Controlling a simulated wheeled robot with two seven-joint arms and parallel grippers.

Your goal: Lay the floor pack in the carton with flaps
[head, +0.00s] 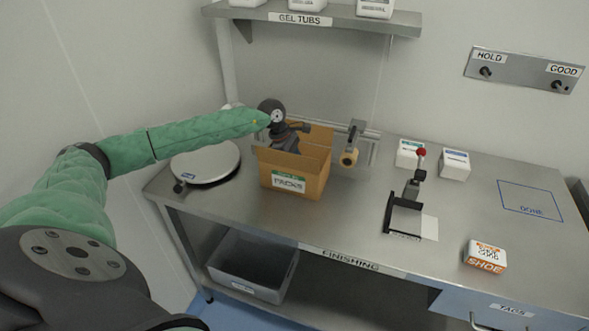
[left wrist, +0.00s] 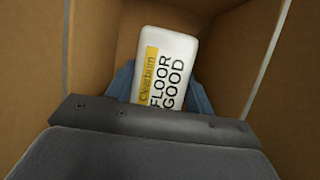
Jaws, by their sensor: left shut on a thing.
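The carton with flaps (head: 293,187) is an open brown box labelled PACKS on the steel bench, left of the bench's middle. My left gripper (head: 284,143) reaches down into its opening, and its fingertips are hidden behind the front wall in the head view. In the left wrist view my left gripper (left wrist: 160,95) is shut on the floor pack (left wrist: 168,70), a white pack with a yellow band reading FLOOR GOOD. The brown carton walls (left wrist: 105,45) surround the pack. I cannot tell whether the pack touches the carton's bottom. My right gripper is not in view.
A round scale plate (head: 205,160) stands left of the carton. The DONE outline (head: 530,200) is empty. A grey bin (head: 253,266) sits below.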

